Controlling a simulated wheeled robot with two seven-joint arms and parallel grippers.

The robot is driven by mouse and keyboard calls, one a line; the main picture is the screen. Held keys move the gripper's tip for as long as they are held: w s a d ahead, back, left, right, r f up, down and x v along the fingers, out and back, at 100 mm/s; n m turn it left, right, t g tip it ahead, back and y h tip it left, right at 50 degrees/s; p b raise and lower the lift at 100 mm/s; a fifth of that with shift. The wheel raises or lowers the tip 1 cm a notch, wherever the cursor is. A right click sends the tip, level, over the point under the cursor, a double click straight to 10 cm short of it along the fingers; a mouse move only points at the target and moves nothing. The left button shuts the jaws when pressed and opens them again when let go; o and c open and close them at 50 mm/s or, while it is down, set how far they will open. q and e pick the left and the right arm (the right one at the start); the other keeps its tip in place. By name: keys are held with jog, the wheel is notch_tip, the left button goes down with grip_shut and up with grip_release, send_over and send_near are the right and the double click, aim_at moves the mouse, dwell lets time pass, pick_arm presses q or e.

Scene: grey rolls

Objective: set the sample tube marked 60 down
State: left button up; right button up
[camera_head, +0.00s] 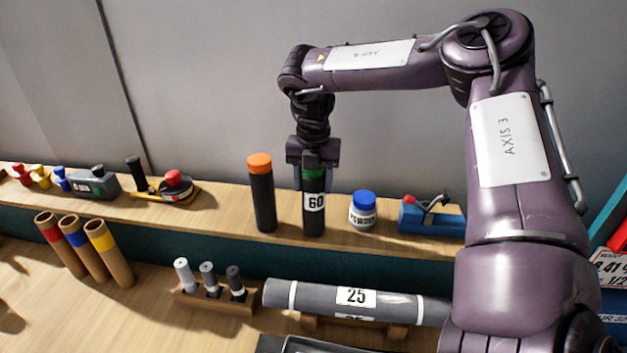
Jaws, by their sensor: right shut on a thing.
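The sample tube marked 60 (314,218) is dark with a green band at its top and a white label. It is upright at the raised wooden shelf (288,230), between an orange-capped dark tube (263,200) and a white powder jar with a blue lid (362,212). My right gripper (314,174) points down and is shut on the top of tube 60. The tube's foot appears at the shelf surface, but I cannot tell whether it touches. My left gripper is not in view.
The orange-capped tube stands close on the left and the jar close on the right. A blue tool (432,216) is further right. Below are a grey roll marked 25 (390,306), a rack of small tubes (215,296) and several cardboard tubes (110,255).

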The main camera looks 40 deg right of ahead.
jog(key=o, duration=1.3)
jog(key=shift+f, duration=0.1)
notch_tip(320, 180, up, 12)
jog(key=shift+r+b, duration=0.15)
jog(key=shift+b, duration=0.4)
